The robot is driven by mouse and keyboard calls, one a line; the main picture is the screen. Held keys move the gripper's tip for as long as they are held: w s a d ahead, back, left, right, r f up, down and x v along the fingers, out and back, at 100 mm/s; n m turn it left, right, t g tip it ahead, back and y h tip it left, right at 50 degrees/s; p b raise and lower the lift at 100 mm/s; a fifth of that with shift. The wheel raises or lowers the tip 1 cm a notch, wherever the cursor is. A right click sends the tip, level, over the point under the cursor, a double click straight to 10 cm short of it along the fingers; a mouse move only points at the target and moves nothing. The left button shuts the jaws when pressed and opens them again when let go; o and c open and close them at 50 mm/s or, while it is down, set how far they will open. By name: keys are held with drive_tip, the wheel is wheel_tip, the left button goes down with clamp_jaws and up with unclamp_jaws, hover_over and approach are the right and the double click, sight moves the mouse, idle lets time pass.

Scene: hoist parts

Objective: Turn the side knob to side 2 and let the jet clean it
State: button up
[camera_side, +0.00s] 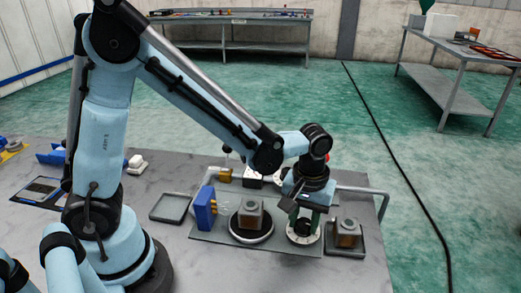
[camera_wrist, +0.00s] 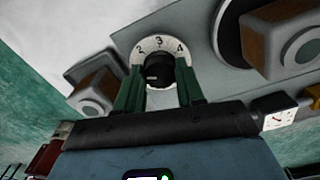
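The side knob (camera_wrist: 157,72) is black and sits in a round white dial (camera_wrist: 150,45) marked 2, 3 and 4 on its visible part. The dial also shows in the side view (camera_side: 303,239). My gripper (camera_wrist: 159,75) points down over the knob, its green fingers apart on either side; I cannot tell whether they touch it. It also shows in the side view (camera_side: 305,217). A brown and grey block part (camera_side: 250,215) sits on a round black-rimmed turntable (camera_side: 250,236), left of the dial. A blue unit (camera_side: 205,207), perhaps the jet, stands left of the turntable.
A similar block part (camera_side: 346,232) sits on a dark tray (camera_side: 345,251) close right of the dial. A grey pipe (camera_side: 383,205) runs behind and to the right. An empty dark tray (camera_side: 170,207) lies at left. The front of the table is clear.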

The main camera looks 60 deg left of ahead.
drive_tip(key=c, duration=0.4)
drive_tip(key=shift+c, duration=0.2)
drive_tip(key=shift+m, duration=0.3)
drive_tip(key=m, duration=0.3)
drive_tip(key=shift+a+m, duration=0.1)
drive_tip(key=shift+m, duration=2.4)
drive_tip(key=o, duration=1)
drive_tip(key=shift+o, duration=0.2)
